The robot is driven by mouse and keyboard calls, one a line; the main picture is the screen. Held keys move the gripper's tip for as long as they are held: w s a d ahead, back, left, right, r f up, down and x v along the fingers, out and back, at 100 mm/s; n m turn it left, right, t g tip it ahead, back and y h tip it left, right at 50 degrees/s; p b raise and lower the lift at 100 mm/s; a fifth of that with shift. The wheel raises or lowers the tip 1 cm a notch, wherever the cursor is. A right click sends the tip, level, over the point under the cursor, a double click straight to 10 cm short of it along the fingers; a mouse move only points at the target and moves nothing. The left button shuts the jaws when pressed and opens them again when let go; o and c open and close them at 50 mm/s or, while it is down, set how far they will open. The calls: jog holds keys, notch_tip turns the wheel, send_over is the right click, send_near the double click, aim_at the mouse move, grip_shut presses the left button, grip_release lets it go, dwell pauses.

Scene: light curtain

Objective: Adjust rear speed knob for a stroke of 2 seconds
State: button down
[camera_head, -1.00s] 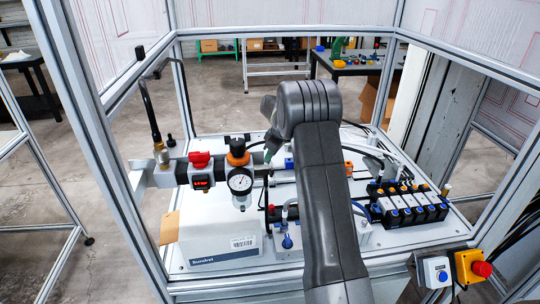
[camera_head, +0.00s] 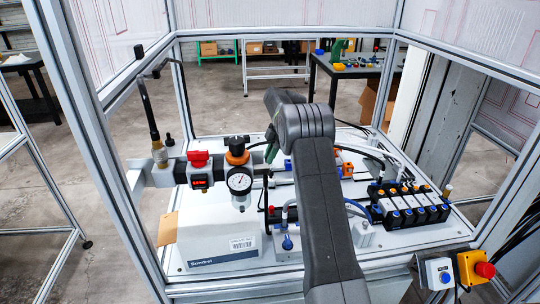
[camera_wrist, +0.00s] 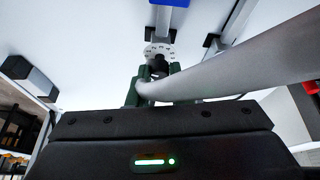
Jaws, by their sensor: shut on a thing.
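In the wrist view, my gripper (camera_wrist: 157,82) has its dark green fingers shut around a small black knob (camera_wrist: 159,68). A white, numbered dial disc (camera_wrist: 160,50) stands just beyond the knob, at the end of a metal cylinder or rod. The exact grip is partly hidden by a pale tube crossing the fingers. In the head view, green finger parts of my gripper (camera_head: 270,150) show just right of the pressure gauge (camera_head: 240,181); my arm hides much of the actuator. The knob and its dial setting cannot be read there.
A pale thick hose (camera_wrist: 230,62) crosses close to my fingers. The filter-regulator (camera_head: 237,155) with its red valve (camera_head: 199,159) stands left of my gripper. A valve bank (camera_head: 408,205) sits to the right. Aluminium frame posts (camera_head: 182,90) enclose the bench plate.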

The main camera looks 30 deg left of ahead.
jog(key=n, duration=0.1)
jog(key=n+h+p, duration=0.1)
jog(key=n, duration=0.1)
jog(key=n+p, duration=0.1)
jog(key=shift+w+a+r+g, duration=0.15)
jog(key=shift+a+r+g, duration=0.1)
jog(key=shift+g, duration=0.15)
jog(key=shift+n+h+p, duration=0.8)
jog(key=shift+n+p, duration=0.1)
jog(key=shift+n, duration=0.7)
jog(key=shift+f, duration=0.1)
jog(key=c, duration=1.3)
grip_release()
jog(key=shift+f, duration=0.15)
